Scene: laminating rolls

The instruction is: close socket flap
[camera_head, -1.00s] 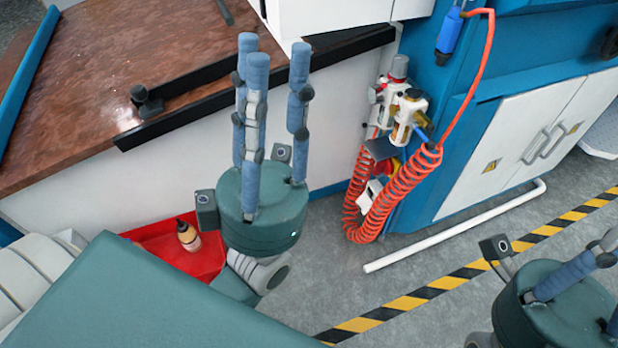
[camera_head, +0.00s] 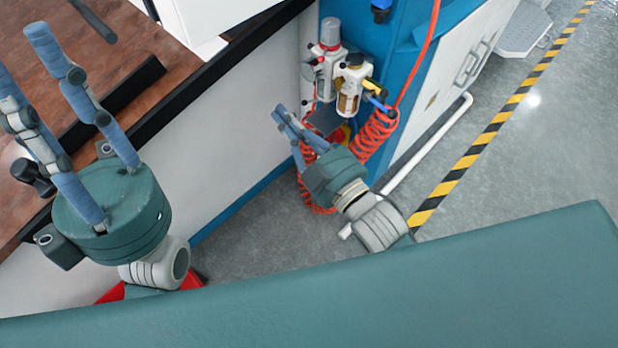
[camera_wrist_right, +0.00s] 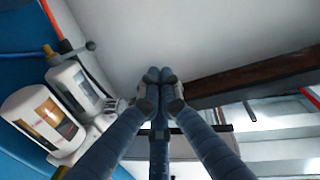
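A dark grey plate (camera_head: 324,119), which looks like the socket flap, sticks out below the air regulators, with a bit of yellow and red beside it. The socket itself is mostly hidden behind my right gripper. My right gripper (camera_head: 284,112) is just in front of and below the plate, its fingers pointing up and left. In the right wrist view its blue fingertips (camera_wrist_right: 160,75) are drawn together with nothing between them. I cannot tell whether a finger touches the flap. My left gripper (camera_head: 50,50) is at the left, its fingers spread and empty.
Two air regulators (camera_head: 351,84) hang on the blue cabinet (camera_head: 385,45), close above my right gripper. An orange coiled hose (camera_head: 375,135) hangs beside it. A white pipe (camera_head: 425,145) runs along the floor. The brown table (camera_head: 130,40) is at the upper left.

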